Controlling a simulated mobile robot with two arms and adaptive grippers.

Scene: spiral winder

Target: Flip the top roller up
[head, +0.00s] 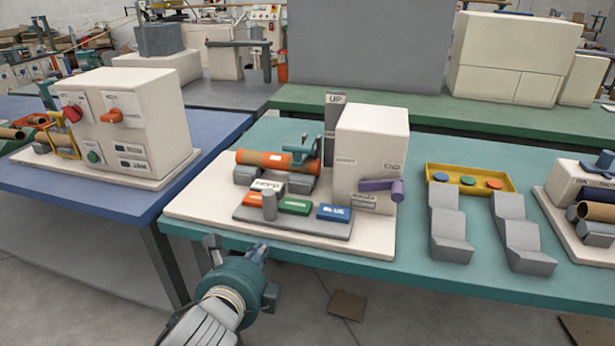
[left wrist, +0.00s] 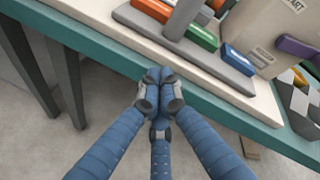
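The spiral winder stands on a cream base plate (head: 200,208) on the teal table. An orange-brown tube (head: 262,160) lies across its grey lower rollers (head: 245,176). A teal bracket (head: 302,152) sits over the tube's right end, and I take it to hold the top roller; it looks lowered onto the tube. A grey upright plate marked "UP" (head: 335,112) stands behind. My left gripper (head: 262,250) is in front of the table's front edge, apart from the winder. In the left wrist view its blue fingers (left wrist: 158,88) meet at the tips, with nothing seen between them. My right gripper is not in view.
The winder's cream housing (head: 372,140) bears a purple handle (head: 380,186). A yellow tray (head: 430,172) and grey stepped holders (head: 449,225) are to the right.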

